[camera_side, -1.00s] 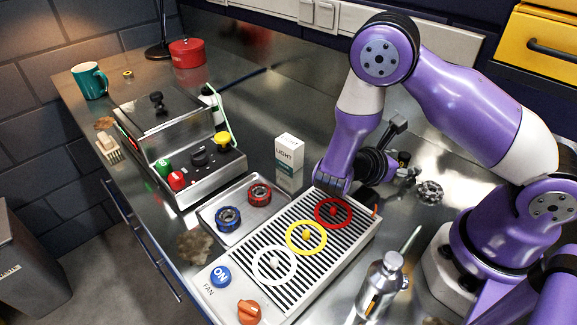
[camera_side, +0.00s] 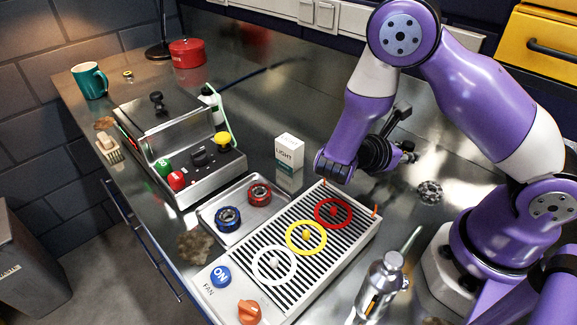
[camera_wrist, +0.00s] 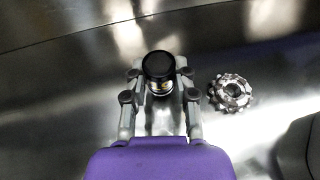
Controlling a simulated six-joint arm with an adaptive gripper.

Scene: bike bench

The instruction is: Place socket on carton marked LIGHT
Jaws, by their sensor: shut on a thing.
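The white carton marked LIGHT (camera_side: 289,153) stands upright on the steel bench, behind the slotted grille. My gripper (camera_side: 409,153) is to the right of the carton, above the bench and apart from the carton. In the wrist view, my gripper (camera_wrist: 160,88) is shut on a small dark cylinder with a black top, which appears to be the socket (camera_wrist: 158,68). The socket sits upright between the fingertips. In the side view the socket is small and mostly hidden by the gripper.
A toothed sprocket (camera_side: 430,191) lies on the bench beside the gripper. The slotted grille (camera_side: 343,246) with coloured rings is in front of the carton. A tray (camera_side: 208,222) holds a blue and a red ring part.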

